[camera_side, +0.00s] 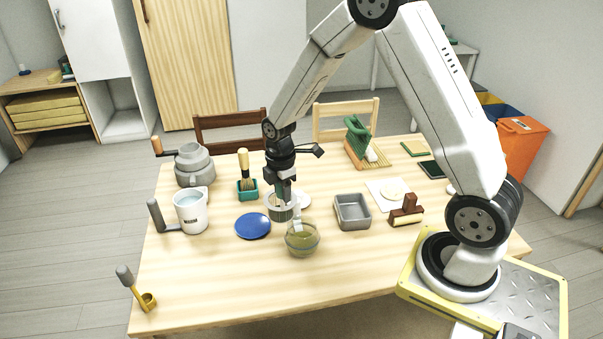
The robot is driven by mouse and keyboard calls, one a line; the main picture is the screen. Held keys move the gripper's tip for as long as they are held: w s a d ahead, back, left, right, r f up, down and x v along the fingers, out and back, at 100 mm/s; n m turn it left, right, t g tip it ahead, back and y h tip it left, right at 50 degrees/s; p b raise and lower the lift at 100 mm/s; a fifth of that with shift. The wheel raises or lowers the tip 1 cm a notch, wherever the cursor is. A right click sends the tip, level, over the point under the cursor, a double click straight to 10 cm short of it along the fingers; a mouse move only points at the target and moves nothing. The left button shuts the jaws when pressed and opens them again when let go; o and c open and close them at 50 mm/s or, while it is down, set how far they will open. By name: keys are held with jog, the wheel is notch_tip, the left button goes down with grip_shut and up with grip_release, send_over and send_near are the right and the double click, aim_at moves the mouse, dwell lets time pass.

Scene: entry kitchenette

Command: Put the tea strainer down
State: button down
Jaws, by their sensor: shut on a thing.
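My gripper (285,194) points down over the middle of the table, shut on what looks like the tea strainer (281,212), a small round piece with a pale rim and a darker ridged side. The jaws partly hide it, and I cannot tell whether it touches the table. A glass bowl (303,243) with yellow-green liquid stands just in front and to the right of it. A small pale piece shows at the bowl's back rim; I cannot tell what it belongs to. A white dish (304,200) shows partly behind the gripper.
A blue plate (253,226), white pitcher (190,212) and brush in a teal holder (248,190) are to the left. A grey metal tin (352,212) and brown stamp-like block (406,212) are to the right. The front left table is mostly clear.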

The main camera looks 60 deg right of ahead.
jog(key=w+d+f, duration=0.1)
jog(key=w+f, duration=0.8)
jog(key=w, duration=0.3)
jog(key=shift+w+d, duration=0.35)
jog(key=shift+w, duration=0.05)
jog(key=shift+w+f, duration=0.15)
jog(key=shift+f, duration=0.8)
jog(key=shift+w+f, duration=0.1)
jog(key=shift+f, duration=0.95)
jog(key=shift+c, duration=1.6)
grip_release()
jog(key=shift+r, duration=0.2)
